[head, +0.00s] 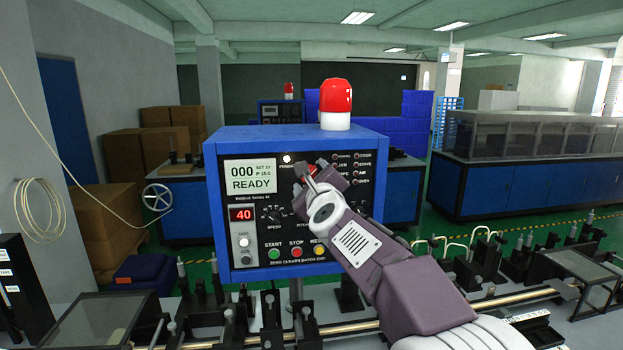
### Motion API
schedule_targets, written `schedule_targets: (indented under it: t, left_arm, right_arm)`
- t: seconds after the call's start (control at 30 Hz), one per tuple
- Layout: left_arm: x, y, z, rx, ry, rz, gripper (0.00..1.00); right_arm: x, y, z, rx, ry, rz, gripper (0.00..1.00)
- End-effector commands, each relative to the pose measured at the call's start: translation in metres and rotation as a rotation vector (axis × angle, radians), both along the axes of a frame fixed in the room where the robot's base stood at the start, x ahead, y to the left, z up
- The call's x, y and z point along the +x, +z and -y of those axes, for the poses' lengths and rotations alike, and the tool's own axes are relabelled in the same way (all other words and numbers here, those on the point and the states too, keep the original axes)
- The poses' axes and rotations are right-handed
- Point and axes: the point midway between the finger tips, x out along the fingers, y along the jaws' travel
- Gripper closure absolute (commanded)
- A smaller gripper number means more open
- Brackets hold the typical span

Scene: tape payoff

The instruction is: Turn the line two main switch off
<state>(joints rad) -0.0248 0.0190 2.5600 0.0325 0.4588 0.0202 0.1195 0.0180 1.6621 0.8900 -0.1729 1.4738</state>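A blue control box (214,215) with a black panel stands in the middle of the head view. Its display (250,177) reads READY, and a white lamp (287,158) is lit at the top of the panel. My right arm comes in from the lower right, and its gripper (304,176) is in front of the panel's upper middle, close to it. A small red part (312,169) shows beside the fingers; I cannot tell if it belongs to the main switch. The gripper covers the switch area, and contact or grip is unclear. My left gripper is out of view.
A red beacon (336,98) stands on top of the box. Green, red and yellow buttons (296,252) and a red number display (242,214) are low on the panel. Rails and black fixtures (487,255) run along the front. A handwheel (157,197) is at left.

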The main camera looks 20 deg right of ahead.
Motion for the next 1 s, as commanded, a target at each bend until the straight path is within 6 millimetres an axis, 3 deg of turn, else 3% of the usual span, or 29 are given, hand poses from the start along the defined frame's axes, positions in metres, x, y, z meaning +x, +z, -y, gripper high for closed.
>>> schedule_targets:
  t: [0.07,0.1,0.3,0.67,1.0]
  left_arm:
    - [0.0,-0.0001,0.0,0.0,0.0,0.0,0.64]
    - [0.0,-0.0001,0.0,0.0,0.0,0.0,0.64]
    - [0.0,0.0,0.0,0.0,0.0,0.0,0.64]
    - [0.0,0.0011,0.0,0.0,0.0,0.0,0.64]
    - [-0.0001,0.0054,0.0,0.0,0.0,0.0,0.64]
  right_arm:
    - [-0.0002,0.0,-0.0001,0.0,0.0,0.0,0.35]
    - [-0.0003,0.0,-0.0001,0.0,0.0,0.0,0.4]
    - [-0.0004,-0.0001,-0.0002,0.0,0.0,0.0,0.96]
    - [-0.0004,0.0003,-0.0004,-0.063,0.0,-0.016,0.97]
    - [-0.0004,0.0004,-0.0005,-0.321,0.001,-0.084,0.97]
